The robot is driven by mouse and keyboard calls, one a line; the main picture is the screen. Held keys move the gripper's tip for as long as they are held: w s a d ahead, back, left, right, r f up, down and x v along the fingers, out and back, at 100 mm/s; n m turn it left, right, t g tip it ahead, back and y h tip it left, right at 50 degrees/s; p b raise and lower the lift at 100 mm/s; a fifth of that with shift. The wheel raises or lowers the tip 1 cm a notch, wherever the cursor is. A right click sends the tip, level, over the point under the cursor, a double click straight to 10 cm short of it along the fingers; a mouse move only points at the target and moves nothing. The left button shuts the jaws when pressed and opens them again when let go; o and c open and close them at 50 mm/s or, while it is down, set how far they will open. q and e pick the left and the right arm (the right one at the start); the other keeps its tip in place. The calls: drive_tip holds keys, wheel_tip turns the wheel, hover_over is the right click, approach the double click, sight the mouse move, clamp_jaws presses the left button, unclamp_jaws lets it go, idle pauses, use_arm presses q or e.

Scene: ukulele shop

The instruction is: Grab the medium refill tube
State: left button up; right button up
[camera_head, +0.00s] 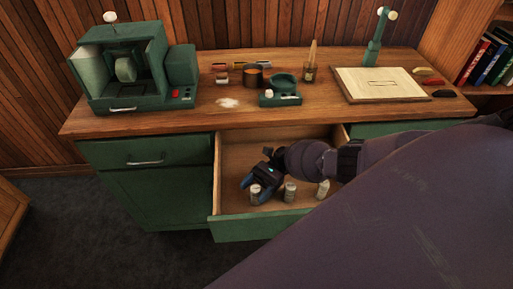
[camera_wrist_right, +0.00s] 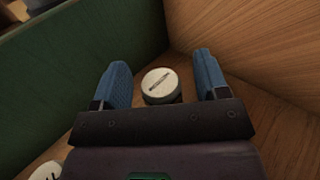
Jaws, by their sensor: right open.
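Three small tubes stand upright in the open drawer: a left tube (camera_head: 255,195), a middle tube (camera_head: 290,192) and a right tube (camera_head: 322,189). I cannot tell by size which one is the medium refill tube. My right gripper (camera_head: 257,186) is open and low in the drawer at the left tube, with its blue fingers on either side of it. In the right wrist view, a pale round lid (camera_wrist_right: 160,83) with a dark mark sits between the spread fingers (camera_wrist_right: 160,68), apart from both. Another lid (camera_wrist_right: 46,171) shows at the lower left. My left gripper is out of view.
The green-fronted drawer (camera_head: 262,224) has its front wall close to the tubes; wooden sides surround it. The wooden worktop (camera_head: 200,118) above holds a green machine (camera_head: 120,68), a small green device (camera_head: 280,93) and a pale board (camera_head: 380,84). The drawer's back left floor is clear.

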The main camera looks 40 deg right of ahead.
drive_tip(key=shift+s+a, duration=0.15)
drive_tip(key=shift+a, duration=0.55)
drive_tip(key=shift+c, duration=0.2)
drive_tip(key=c, duration=1)
